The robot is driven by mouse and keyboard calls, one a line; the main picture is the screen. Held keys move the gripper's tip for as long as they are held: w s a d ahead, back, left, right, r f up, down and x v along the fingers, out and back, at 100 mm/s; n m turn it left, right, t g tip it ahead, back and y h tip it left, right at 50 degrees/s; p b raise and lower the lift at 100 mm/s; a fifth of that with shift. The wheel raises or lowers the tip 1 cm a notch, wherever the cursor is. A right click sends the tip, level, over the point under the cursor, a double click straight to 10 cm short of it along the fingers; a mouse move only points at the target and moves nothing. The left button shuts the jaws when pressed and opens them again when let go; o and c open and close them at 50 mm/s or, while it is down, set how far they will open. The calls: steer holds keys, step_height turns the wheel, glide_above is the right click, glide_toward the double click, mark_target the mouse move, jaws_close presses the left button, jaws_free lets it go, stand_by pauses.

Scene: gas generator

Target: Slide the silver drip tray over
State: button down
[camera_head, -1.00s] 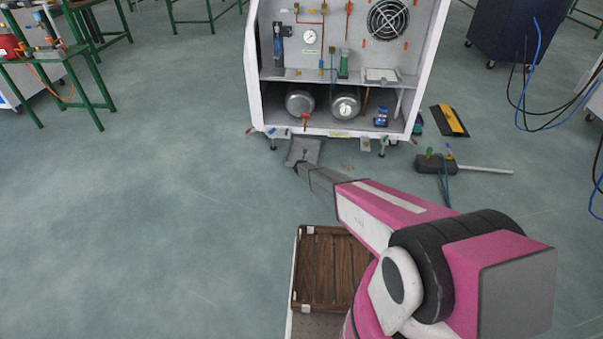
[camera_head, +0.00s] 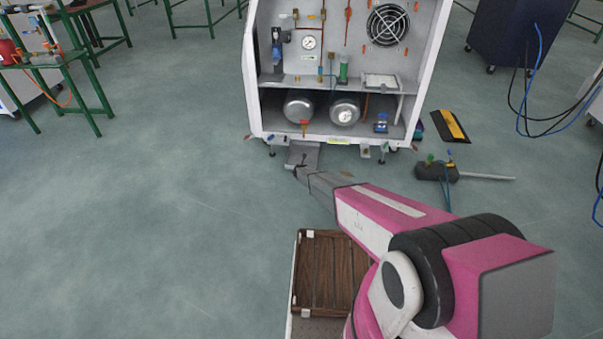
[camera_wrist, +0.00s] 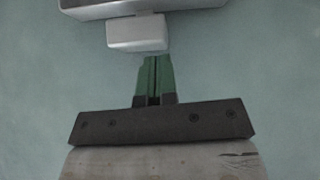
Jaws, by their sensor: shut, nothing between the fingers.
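The silver drip tray (camera_head: 304,153) lies on the floor at the front bottom edge of the cabinet, below its left half. Its far end is hidden by the cabinet. My gripper (camera_head: 297,171) is at the tray's near edge. In the wrist view the tray's rim (camera_wrist: 215,4) and a silver block (camera_wrist: 138,33) at its near side show at the top. My gripper's green fingers (camera_wrist: 152,60) are shut and empty. Their tips are just below the block; I cannot tell whether they touch it.
The white cabinet (camera_head: 252,75) stands above the tray, with short feet and clamps along its bottom edge. A wooden crate (camera_head: 296,300) sits near me. A dark tool with a rod (camera_head: 437,171) and a black-yellow ramp (camera_head: 450,126) lie to the right.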

steer(key=s, duration=0.3)
steer(key=shift+r, duration=0.1)
steer(key=v, duration=1)
steer(key=s+d+r+m+g+h, duration=0.1)
steer(key=s+d+r+m+g, duration=0.1)
steer(key=s+d+r+m, duration=0.9)
steer(key=s+d+r+m+g+h, duration=0.2)
steer(key=s+d+r+m, duration=0.6)
steer(key=r, duration=0.5)
steer(key=s+d+r+m+g+y, duration=0.1)
steer(key=s+d+r+m, duration=0.4)
steer(key=s, duration=0.8)
steer(key=s+d+r+m+g+y, duration=0.2)
steer(key=s+d+r+m+g, duration=0.2)
steer(key=s+r+m, duration=0.8)
steer(key=shift+s+d+r, duration=0.35)
steer(key=shift+s+r, duration=0.05)
steer(key=shift+r, duration=0.55)
